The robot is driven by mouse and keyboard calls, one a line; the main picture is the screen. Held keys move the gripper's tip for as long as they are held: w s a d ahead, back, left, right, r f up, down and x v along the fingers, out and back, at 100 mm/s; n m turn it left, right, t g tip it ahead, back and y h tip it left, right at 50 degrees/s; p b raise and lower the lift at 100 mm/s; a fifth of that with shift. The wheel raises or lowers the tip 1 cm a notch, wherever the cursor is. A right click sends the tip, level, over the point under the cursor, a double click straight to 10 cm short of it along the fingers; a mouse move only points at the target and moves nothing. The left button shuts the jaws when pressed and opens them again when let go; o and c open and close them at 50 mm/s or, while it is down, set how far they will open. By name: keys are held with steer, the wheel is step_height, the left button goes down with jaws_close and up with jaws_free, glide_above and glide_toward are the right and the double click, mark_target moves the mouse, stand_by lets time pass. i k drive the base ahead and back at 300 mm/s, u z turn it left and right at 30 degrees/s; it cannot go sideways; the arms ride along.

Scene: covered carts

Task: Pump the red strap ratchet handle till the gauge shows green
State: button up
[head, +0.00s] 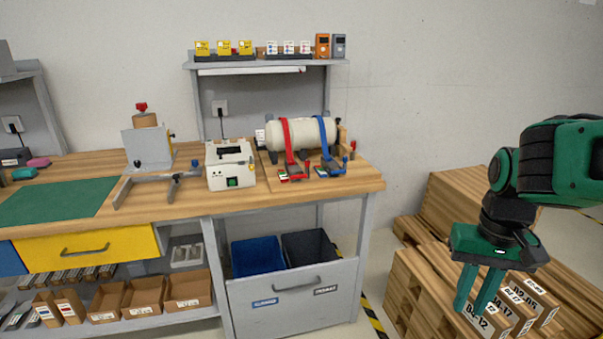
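A red strap (287,140) runs over a cream cylinder (302,133) on a wooden base at the right end of the workbench. Its ratchet (294,172) with a red handle sits at the strap's lower front end. A small gauge (283,176) with green and red on it is beside the red ratchet; its reading is too small to tell. A blue strap (326,138) with a blue ratchet (331,168) lies to the right. My gripper (478,291) is far to the right of the bench, pointing down in front of boxes, fingers apart and nothing visible between them.
A white device (230,165) with a green button stands left of the cylinder. A shelf (265,68) hangs above the bench. Pallets with labelled boxes (525,300) are close to my gripper. Open floor lies between bench and pallets.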

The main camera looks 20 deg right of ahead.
mark_target(291, 168)
steer(key=z, duration=0.05)
steer(key=i, duration=1)
steer(key=u, duration=0.05)
